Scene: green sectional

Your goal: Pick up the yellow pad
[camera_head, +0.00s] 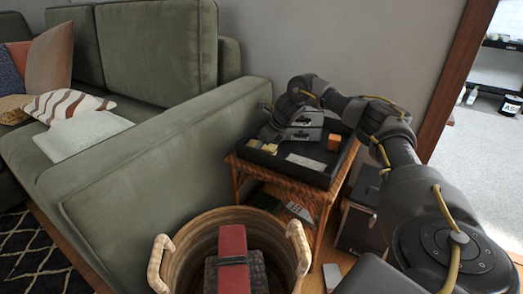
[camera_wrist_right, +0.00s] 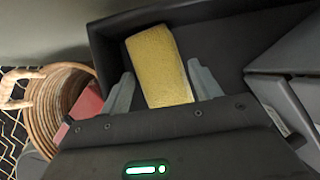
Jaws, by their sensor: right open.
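The yellow pad (camera_wrist_right: 159,62) is a small, rough-textured block in the dark tray (camera_wrist_right: 103,42). In the head view the yellow pad (camera_head: 269,148) shows near the tray's left part, just below my right gripper (camera_head: 264,139). In the right wrist view my right gripper (camera_wrist_right: 163,79) is open, with one finger on each side of the pad's near part. Small gaps show between the fingers and the pad. The pad's near end is hidden behind the gripper body. My left gripper is not in view.
A green sofa (camera_head: 150,150) stands at left. A round basket (camera_head: 186,248) with a red item (camera_head: 232,243) stands in front.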

